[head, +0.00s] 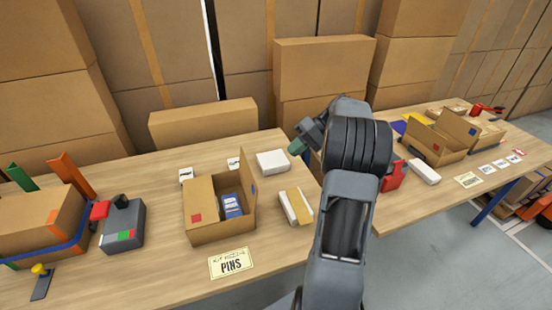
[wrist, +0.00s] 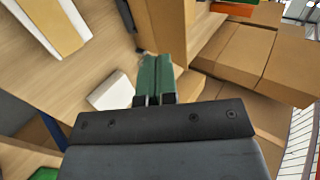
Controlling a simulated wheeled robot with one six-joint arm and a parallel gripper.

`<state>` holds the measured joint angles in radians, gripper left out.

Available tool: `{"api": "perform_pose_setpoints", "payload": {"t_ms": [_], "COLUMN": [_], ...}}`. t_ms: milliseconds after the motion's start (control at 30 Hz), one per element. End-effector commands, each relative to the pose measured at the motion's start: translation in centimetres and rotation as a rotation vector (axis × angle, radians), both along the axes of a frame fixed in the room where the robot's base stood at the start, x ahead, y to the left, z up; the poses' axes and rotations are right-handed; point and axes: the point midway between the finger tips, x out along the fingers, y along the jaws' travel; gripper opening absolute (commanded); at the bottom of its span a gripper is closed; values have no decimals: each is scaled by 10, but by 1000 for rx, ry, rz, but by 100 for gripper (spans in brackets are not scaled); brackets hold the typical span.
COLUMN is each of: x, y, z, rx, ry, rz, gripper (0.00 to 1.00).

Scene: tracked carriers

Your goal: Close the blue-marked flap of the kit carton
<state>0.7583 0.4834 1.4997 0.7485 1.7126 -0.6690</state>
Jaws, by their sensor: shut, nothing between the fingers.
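The kit carton (head: 222,231) stands on the table left of centre in the head view, open at the top. A blue mark (head: 253,190) is on its raised right-hand panel, and a red mark (head: 196,217) is at its front left. A blue box (head: 231,206) lies inside. My gripper (head: 296,147) is above the table, right of and behind the carton, apart from it. Its green fingers are closed together and empty in the wrist view (wrist: 154,78). A brown cardboard panel (wrist: 168,35) shows beyond the fingertips; I cannot tell whether it belongs to the carton.
A white box (head: 272,162) and a striped package (head: 296,207) lie right of the carton. A PINS card (head: 231,263) lies in front. A grey device (head: 122,227) stands to the left. Another open carton (head: 440,150) is on the right table. Large boxes (head: 325,65) stand behind.

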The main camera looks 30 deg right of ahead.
Motion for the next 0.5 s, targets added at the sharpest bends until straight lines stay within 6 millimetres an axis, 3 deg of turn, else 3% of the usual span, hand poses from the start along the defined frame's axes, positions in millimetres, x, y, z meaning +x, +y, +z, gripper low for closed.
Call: {"api": "perform_pose_setpoints", "payload": {"t_ms": [500], "x": [14], "y": [72], "z": [-55], "rx": [3], "ry": [3], "rz": [3], "gripper": [0]}}
